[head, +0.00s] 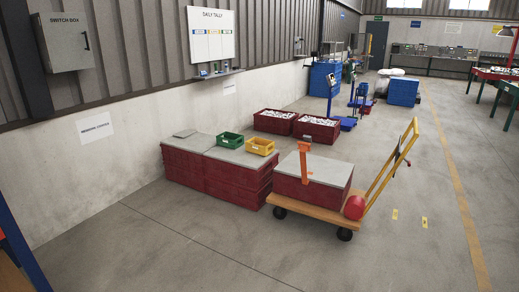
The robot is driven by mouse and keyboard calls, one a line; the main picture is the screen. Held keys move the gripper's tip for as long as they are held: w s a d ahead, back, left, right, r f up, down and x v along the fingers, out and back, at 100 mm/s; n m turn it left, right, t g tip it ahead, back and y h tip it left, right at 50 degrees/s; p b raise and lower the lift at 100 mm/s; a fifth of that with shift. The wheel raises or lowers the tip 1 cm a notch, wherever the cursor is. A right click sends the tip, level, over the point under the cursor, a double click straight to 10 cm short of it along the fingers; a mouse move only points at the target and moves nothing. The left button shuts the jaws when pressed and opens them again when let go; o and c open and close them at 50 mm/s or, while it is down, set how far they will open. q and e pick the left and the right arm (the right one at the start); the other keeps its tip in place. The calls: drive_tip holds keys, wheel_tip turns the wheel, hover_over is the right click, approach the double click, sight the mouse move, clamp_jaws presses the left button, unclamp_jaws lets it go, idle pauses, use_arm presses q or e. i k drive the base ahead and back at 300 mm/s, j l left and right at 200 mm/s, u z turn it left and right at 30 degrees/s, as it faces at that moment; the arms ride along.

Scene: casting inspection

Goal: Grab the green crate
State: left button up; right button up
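A small green crate (230,140) sits on the grey lid of a stack of dark red crates (220,181) near the wall. It looks upright and its inside is too small to make out. A yellow crate (260,146) stands just to its right on the same stack. Neither of my grippers is in the head view, and nothing is touching the green crate.
A flat trolley (322,213) with a yellow handle carries a lidded red crate to the right of the stack. Two red crates with pale parts (317,128) stand behind. The floor in front (190,245) is clear. A blue post (22,245) stands at the left edge.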

sight(232, 141)
drive_tip(key=i+j+u, duration=0.3)
drive_tip(key=i, duration=0.45)
drive_tip(key=i+u, duration=0.25)
drive_tip(key=i, duration=3.35)
